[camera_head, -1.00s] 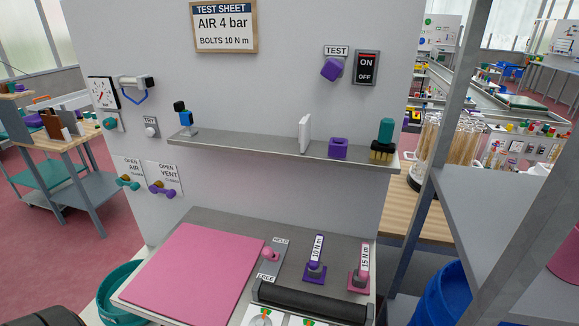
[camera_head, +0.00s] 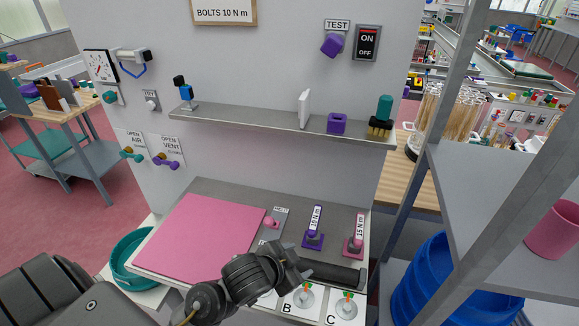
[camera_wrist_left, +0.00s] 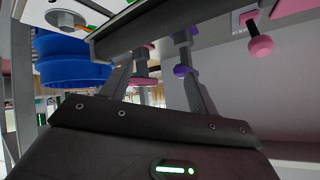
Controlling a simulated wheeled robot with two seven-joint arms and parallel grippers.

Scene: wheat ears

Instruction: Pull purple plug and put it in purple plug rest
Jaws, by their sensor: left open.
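The purple plug (camera_head: 332,45) sits in the wall under the TEST label, left of the ON/OFF switch. A purple block with an opening in its top (camera_head: 337,123), which looks like the plug rest, stands on the wall shelf and is empty. My left gripper (camera_head: 303,268) is low over the front of the bench, by the black bar, well below both. In the left wrist view its two fingers (camera_wrist_left: 157,70) are apart with nothing held between them. Neither the plug nor the rest can be made out there. My right gripper is not in view.
The grey shelf (camera_head: 260,122) also holds a blue-and-black item, a white plate and a teal-handled brush (camera_head: 382,115). Purple and pink-based torque tools (camera_head: 314,240) stand on the bench beside a pink mat (camera_head: 200,240). A grey rack (camera_head: 480,190) stands at the right.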

